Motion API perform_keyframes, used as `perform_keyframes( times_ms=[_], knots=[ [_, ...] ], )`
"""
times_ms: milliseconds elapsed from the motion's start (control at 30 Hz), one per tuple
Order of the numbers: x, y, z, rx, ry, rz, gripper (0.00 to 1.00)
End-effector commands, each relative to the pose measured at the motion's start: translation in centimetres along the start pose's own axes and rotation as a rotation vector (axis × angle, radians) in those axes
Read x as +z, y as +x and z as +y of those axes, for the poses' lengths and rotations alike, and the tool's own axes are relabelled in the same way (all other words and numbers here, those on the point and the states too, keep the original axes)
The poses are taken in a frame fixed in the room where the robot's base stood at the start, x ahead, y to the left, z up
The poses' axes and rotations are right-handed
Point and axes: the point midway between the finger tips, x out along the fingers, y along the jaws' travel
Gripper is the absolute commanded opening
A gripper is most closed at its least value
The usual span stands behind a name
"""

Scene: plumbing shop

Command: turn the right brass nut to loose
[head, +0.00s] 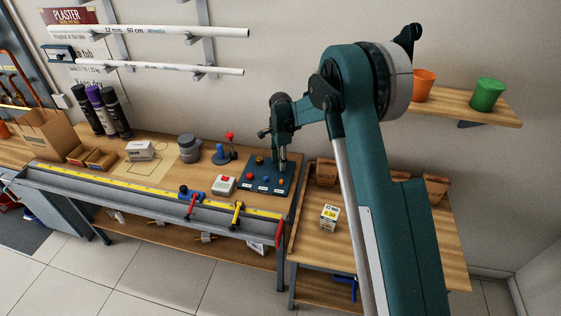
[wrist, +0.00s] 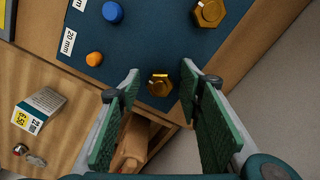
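The dark blue board (head: 250,181) lies on the bench in the head view, with labels along its front edge. In the wrist view two brass nuts show on the board (wrist: 140,45). The right brass nut (wrist: 159,84) is near the board's edge, and the other brass nut (wrist: 209,12) is at the top. My gripper (wrist: 160,78) is open, with green pads, and the right nut appears between its fingertips. I cannot tell whether the tips are around it or above it. In the head view my gripper (head: 283,160) points down over the board and hides part of it.
A blue cap (wrist: 113,12) and an orange cap (wrist: 94,58) sit on the board. A brown bin (wrist: 133,140) is just past its edge. A small price box (head: 329,217) stands on the right bench.

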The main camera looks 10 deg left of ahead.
Motion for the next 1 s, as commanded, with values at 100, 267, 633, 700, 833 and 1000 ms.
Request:
perform_keyframes(
  times_ms=[100, 267, 633, 700, 833, 1000],
  knots=[
    [0.00, -0.01, 0.00, 0.000, 0.000, 0.000, 0.35],
    [0.00, -0.02, 0.01, 0.000, 0.000, 0.000, 0.14],
    [0.01, 0.01, 0.03, 0.000, -0.018, 0.000, 0.09],
    [0.01, 0.03, 0.04, 0.000, -0.034, 0.000, 0.09],
    [0.02, 0.08, 0.09, 0.000, -0.083, 0.000, 0.09],
    [0.02, 0.17, 0.17, 0.000, -0.183, 0.000, 0.09]
  ],
)
